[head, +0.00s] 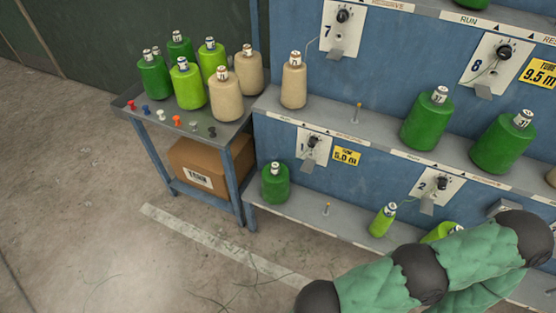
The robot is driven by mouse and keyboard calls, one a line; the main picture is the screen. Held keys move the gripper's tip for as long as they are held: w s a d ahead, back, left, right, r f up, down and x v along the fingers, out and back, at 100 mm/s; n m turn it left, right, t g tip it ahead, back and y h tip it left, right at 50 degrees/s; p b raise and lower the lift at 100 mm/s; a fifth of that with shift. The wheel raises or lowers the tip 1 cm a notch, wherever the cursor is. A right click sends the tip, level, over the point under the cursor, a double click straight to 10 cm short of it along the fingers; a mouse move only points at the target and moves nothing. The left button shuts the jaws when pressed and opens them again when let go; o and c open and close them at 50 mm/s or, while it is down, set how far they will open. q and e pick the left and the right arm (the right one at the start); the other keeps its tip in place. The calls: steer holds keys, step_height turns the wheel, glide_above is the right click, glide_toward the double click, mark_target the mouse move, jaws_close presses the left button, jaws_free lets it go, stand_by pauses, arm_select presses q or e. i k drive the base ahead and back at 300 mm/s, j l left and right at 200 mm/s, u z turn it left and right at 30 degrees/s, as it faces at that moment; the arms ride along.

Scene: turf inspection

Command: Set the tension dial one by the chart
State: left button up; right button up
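A yellow tag (346,157) reading about 5.0 m is just right of the plate. No chart can be made out in this view. A green-sleeved arm of mine crosses the lower right corner, apart from dial one. Neither gripper shows.
A dark green cone (275,184) stands on the lower shelf below plate 1, and a beige cone (293,82) above it. Plate 2 (430,197) is to the right. A side table (128,97) holds several cones and coloured pegs above a cardboard box (224,163). The left floor is clear.

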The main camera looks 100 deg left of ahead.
mark_target(312, 144)
steer(key=k+j+u, duration=0.1)
steer(key=u, duration=2.9)
steer(key=i, duration=0.05)
